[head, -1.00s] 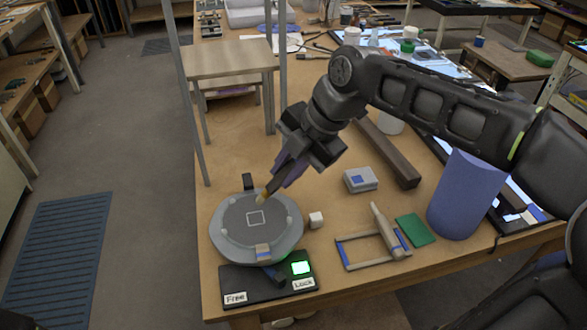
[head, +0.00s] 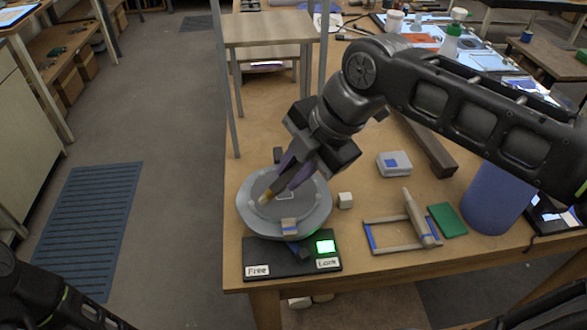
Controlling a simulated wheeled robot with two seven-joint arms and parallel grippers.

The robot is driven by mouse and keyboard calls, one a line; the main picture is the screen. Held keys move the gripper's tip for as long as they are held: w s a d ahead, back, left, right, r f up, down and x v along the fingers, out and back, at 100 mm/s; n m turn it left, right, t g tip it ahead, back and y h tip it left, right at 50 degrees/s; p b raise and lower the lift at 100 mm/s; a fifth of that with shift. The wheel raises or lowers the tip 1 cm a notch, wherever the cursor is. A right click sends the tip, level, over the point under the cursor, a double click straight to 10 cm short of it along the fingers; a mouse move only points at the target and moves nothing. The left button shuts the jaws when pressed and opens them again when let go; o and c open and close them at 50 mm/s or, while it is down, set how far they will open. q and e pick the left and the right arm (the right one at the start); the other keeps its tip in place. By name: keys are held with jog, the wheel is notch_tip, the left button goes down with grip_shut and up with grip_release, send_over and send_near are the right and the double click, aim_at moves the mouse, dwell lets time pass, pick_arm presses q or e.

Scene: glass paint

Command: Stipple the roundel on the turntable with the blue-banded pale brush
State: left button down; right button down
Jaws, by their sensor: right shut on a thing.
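My right gripper (head: 290,175) is shut on a brush (head: 269,193), which points down and left with its pale tan tip at the grey roundel (head: 262,185). The tip is over the roundel's left part, left of the pale square outline (head: 284,196); I cannot tell whether it touches. The gripper hides most of the brush, and I see no blue band on it. The roundel lies on the round pale turntable (head: 310,222), partly hidden by the fingers. Of my left arm only a dark part shows at the bottom left; its gripper is out of view.
A black panel (head: 290,262) marked Free and Lock has a green light (head: 325,247) lit on the Lock side. To the right are a small white cube (head: 345,200), a grey box (head: 394,164), a rack (head: 385,248) bearing a pale tool, a green pad (head: 447,220) and a blue cylinder (head: 494,200).

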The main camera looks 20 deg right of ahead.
jog(key=shift+f+b, duration=0.15)
jog(key=shift+b, duration=0.2)
jog(key=shift+f+b, duration=0.4)
jog(key=shift+b, duration=0.1)
dwell(1.7)
jog(key=shift+r, duration=0.1)
jog(key=shift+r+p, duration=0.8)
jog(key=shift+r, duration=0.3)
jog(key=shift+d, duration=0.15)
